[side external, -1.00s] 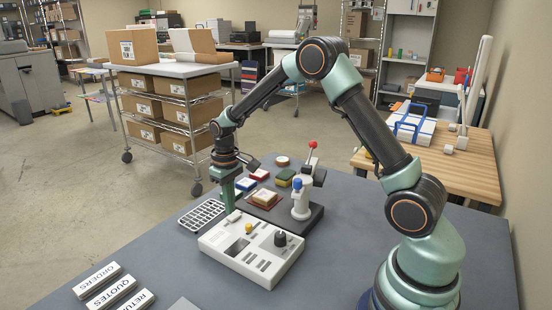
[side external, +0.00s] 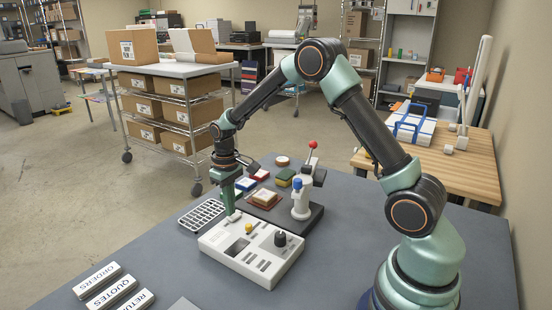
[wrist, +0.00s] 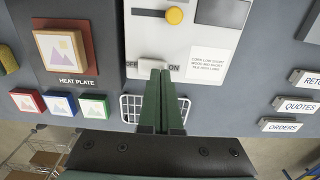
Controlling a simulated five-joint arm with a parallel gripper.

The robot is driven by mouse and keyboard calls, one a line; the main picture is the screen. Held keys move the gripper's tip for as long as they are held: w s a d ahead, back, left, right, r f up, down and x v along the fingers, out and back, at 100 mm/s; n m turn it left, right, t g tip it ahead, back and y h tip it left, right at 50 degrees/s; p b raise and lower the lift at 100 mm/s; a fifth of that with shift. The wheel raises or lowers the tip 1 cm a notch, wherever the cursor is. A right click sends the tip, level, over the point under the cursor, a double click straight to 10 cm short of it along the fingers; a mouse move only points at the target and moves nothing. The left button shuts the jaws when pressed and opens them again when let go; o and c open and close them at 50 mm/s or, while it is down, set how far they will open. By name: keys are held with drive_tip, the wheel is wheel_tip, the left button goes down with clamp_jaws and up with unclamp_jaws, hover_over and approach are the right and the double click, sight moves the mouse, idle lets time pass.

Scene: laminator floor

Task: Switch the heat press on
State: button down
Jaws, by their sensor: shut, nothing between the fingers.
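The white control box (side external: 250,246) stands on the grey table, with a yellow button (side external: 249,228) and a black knob (side external: 281,239) on top. In the wrist view, the pale switch (wrist: 150,62) sits between the printed words OFF and ON. My gripper (side external: 230,214) is shut and empty, pointing down at the box's far left corner. Its fingertips (wrist: 160,71) are right at the switch and hide part of it. I cannot tell whether they touch it or which way it is set. The heat press (side external: 302,200) with a red-topped lever stands behind the box.
A heat plate (wrist: 65,50) with a framed tile lies beside the box. Several coloured tiles (wrist: 60,104) are near it. A white wire rack (side external: 202,214) lies at the box's left. Labelled blocks (side external: 103,290) lie at the table's front left. Bare table lies between.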

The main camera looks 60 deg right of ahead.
drive_tip(key=shift+f, duration=0.6)
idle(0.3)
drive_tip(key=shift+r, duration=3.5)
drive_tip(key=shift+r, duration=0.1)
drive_tip(key=s+a+r+t, duration=0.3)
drive_tip(key=s+r, duration=0.5)
drive_tip(key=r, duration=0.3)
drive_tip(key=s+a+r+t, duration=0.1)
drive_tip(key=s+a+t, duration=0.1)
drive_tip(key=s, duration=0.8)
drive_tip(key=shift+a+r+t, duration=0.2)
drive_tip(key=shift+r+t, duration=0.1)
drive_tip(key=shift+r, duration=0.1)
